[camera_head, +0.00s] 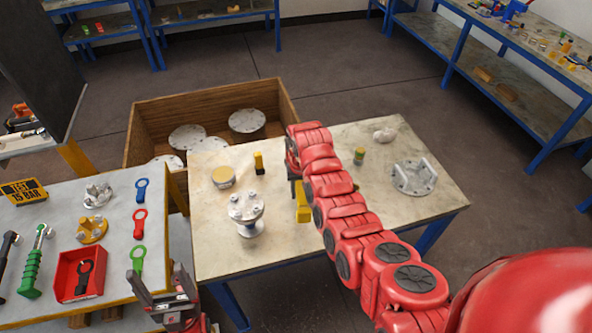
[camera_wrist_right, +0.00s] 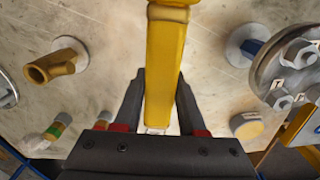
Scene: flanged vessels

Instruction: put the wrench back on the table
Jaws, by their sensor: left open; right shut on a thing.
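My right gripper (camera_head: 294,187) is over the middle table (camera_head: 268,255), shut on a yellow-handled tool, taken as the wrench (camera_head: 303,208). In the right wrist view the yellow handle (camera_wrist_right: 166,65) stands between the two fingers (camera_wrist_right: 160,95), and its far end runs out of the top of the picture. My arm hides part of the tool in the head view, and I cannot tell whether it touches the table. My left gripper (camera_head: 167,295) is open and empty at the front right edge of the left table (camera_head: 190,225).
A flanged vessel (camera_head: 246,213) stands left of the wrench, with a round tin (camera_head: 222,177) behind it. A flange (camera_head: 413,178) and a jar (camera_head: 359,155) lie right of my arm. A brass elbow (camera_wrist_right: 56,62) shows in the wrist view. A wooden crate (camera_head: 205,98) stands behind.

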